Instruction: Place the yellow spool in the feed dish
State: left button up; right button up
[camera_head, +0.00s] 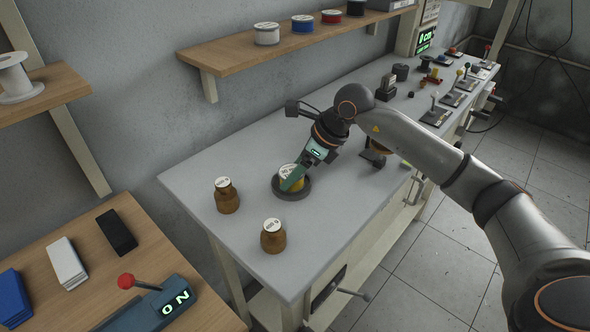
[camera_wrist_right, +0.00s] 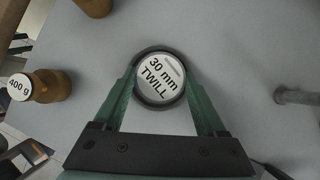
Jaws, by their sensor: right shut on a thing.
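The yellow spool (camera_head: 298,185) has a white round top. In the right wrist view its top (camera_wrist_right: 160,77) reads "30 mm TWILL". My right gripper (camera_head: 292,179) is shut on the spool, with a green finger on each side of it in the wrist view. The dark round feed dish (camera_head: 291,195) is on the grey bench, and its rim surrounds the spool as seen from above. The spool sits within or just above the dish; I cannot tell whether it touches the bottom. My left gripper is not in view.
Two brown weights (camera_head: 227,197) (camera_head: 273,238) with white tops stand near the dish on the grey bench (camera_head: 215,160). Behind is a wall shelf (camera_head: 225,55) with several spools. A wooden table (camera_head: 85,250) at lower left holds a red-knobbed lever box (camera_head: 155,305).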

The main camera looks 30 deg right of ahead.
jog(key=o, duration=1.4)
jog(key=shift+f, duration=0.1)
jog(key=shift+o, duration=0.2)
jog(key=v, duration=1.2)
